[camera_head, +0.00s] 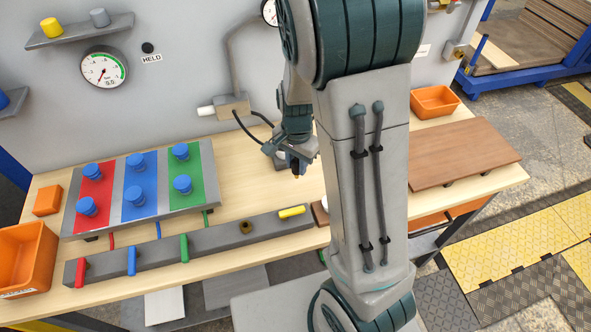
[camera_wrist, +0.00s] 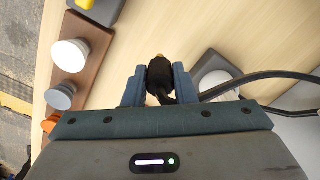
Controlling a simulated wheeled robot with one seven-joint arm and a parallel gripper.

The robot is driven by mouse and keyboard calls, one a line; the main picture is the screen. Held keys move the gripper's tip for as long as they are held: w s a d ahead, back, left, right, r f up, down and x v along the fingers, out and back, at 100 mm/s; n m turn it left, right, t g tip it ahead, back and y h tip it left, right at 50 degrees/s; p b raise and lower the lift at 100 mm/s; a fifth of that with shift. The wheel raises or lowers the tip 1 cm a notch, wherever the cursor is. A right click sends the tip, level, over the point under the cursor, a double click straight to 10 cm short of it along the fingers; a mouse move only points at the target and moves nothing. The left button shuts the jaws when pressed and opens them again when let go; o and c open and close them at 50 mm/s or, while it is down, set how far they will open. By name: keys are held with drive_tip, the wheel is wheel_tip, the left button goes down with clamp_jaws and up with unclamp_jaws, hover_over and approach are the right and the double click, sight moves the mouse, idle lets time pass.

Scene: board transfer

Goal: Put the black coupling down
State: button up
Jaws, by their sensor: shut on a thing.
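My gripper (camera_head: 296,170) is above the light wooden table, left of my arm's upright link in the head view. Its jaws (camera_wrist: 159,88) are shut on the black coupling (camera_wrist: 159,75), with one finger on each side of it. The coupling has a brass-coloured tip that points away from the palm. In the head view the coupling (camera_head: 295,166) is small and partly covered by the jaws. A black cable runs from beside the coupling toward the right edge of the wrist view. A grey rounded piece with a white part (camera_wrist: 217,82) lies close to the right finger.
A panel with red, blue and green stripes and blue knobs (camera_head: 139,190) stands left, behind a grey bar (camera_head: 205,243) with coloured handles. A brown board (camera_wrist: 82,62) bears white and grey round pieces. Orange bins (camera_head: 24,262) stand at the left. Bare tabletop (camera_head: 250,185) lies left of my gripper.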

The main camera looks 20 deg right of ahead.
sight(295, 173)
drive_tip(key=shift+w+a+f, duration=0.1)
drive_tip(key=shift+w+f, duration=0.05)
drive_tip(key=shift+f, duration=1.95)
drive_tip(key=shift+f, duration=0.25)
drive_tip(key=o, duration=1)
drive_tip(key=shift+r, duration=0.1)
drive_tip(key=shift+r, duration=0.1)
